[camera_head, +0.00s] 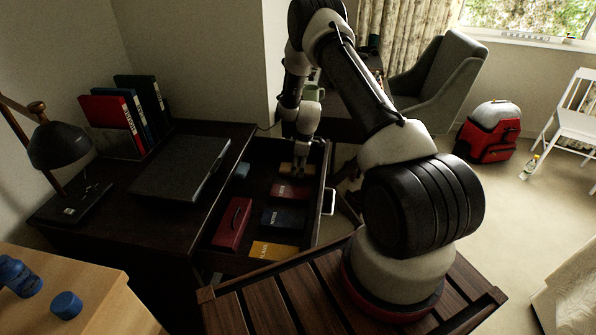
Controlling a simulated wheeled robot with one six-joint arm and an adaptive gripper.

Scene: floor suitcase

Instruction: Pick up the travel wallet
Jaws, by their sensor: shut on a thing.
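An open drawer (322,205) of the dark desk holds several flat items. My gripper (299,171) points down into its far part. It is shut on a small tan item (285,167), which appears to be the travel wallet. The tan item shows on both sides of my fingers, low in the drawer. My fingers hide its middle. I cannot tell whether it still touches the drawer floor. A red booklet (289,191) lies just nearer than my gripper, apart from it.
The drawer also holds a dark blue notebook (283,217), a red case (234,222), a yellow item (273,250) and a small blue item (242,170). A closed laptop (180,167) lies on the desk. A red backpack (489,135) stands on the floor.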

